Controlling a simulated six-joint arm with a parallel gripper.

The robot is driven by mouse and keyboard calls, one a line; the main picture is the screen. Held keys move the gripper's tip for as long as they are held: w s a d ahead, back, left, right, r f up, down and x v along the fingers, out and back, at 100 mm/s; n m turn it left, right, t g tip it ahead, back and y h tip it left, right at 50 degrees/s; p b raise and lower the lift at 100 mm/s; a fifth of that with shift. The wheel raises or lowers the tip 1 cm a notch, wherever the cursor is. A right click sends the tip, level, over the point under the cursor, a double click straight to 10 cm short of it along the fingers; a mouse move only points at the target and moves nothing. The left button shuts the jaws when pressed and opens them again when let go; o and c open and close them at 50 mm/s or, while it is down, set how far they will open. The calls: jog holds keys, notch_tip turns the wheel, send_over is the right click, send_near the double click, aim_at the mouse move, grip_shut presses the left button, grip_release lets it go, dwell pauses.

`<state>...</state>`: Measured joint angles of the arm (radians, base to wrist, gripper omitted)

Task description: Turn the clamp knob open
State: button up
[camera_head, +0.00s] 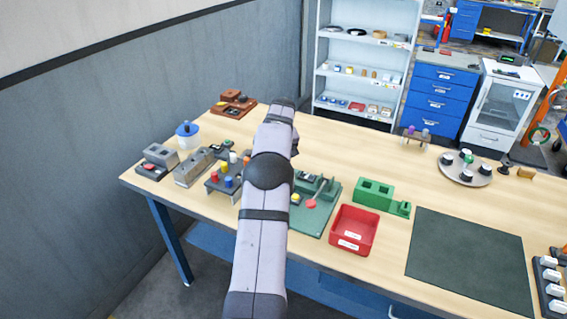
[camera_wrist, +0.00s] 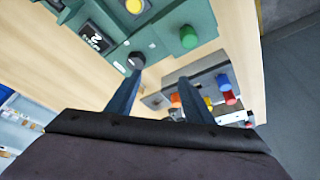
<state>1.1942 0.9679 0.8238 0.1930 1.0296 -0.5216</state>
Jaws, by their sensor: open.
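The green coil-winding station (camera_head: 320,222) lies on the table just right of my arm, which hides part of it. In the wrist view the green station (camera_wrist: 165,30) fills the top, with a small dark display, a yellow button (camera_wrist: 134,6) and a green button (camera_wrist: 188,37). A round black knob (camera_wrist: 136,60) sits at its lower edge; I cannot tell for sure that it is the clamp knob. My gripper (camera_wrist: 160,78) is open, its fingers apart with nothing between them. The left fingertip appears close to the black knob; contact is unclear. The head view hides the gripper behind my arm.
A grey rack with coloured pegs (camera_wrist: 205,98) lies beyond the right finger. A red bin (camera_head: 354,230) and a green block (camera_head: 373,194) stand right of the station. A dark mat (camera_head: 470,258) lies empty farther right. The table's back middle is clear.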

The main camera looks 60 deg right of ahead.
jog(key=s+d, duration=0.3)
jog(key=s, duration=0.1)
jog(key=shift+w+d+p+x, duration=0.1)
jog(key=shift+p+x, duration=1)
jog(key=shift+x, duration=0.65)
jog(key=shift+w+d+p+x, duration=0.15)
jog(key=shift+p+x, duration=0.9)
jog(key=shift+x, duration=0.65)
jog(key=shift+r, duration=0.1)
jog(key=c, duration=1)
